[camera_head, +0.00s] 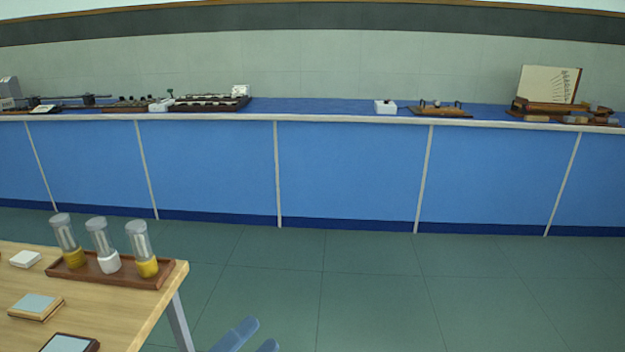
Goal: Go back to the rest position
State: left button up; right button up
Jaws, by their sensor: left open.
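My left gripper (254,341) shows only by its two blue-grey fingertips at the bottom edge of the head view. The fingertips are apart, with nothing between them. They are over the green floor, to the right of the wooden table's leg and clear of the table. The rest of my left arm is out of the picture. My right gripper is not in view.
A wooden table (140,314) at lower left bears a brown tray (115,280) with three capped glass jars, and small boxes. A long blue bench (345,170) with instruments spans the back wall. The green floor (440,290) between is clear.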

pick_arm(q)
jog(key=s+a+f+n+g+y, duration=0.1)
jog(key=s+a+f+n+y, duration=0.25)
jog(key=f+n+y, duration=0.65)
jog(key=s+a+f+n+g+y, duration=0.15)
jog(key=s+f+n, duration=0.35)
jog(key=n, duration=1.1)
jog(key=r+p, duration=0.1)
jog(key=p, duration=0.4)
jog(key=r+g+p, duration=0.1)
jog(key=p, duration=0.4)
jog(key=a+r+m+g+y+p, duration=0.1)
jog(key=p, duration=0.4)
jog(key=shift+w+r+p, duration=0.3)
jog(key=shift+r, duration=0.05)
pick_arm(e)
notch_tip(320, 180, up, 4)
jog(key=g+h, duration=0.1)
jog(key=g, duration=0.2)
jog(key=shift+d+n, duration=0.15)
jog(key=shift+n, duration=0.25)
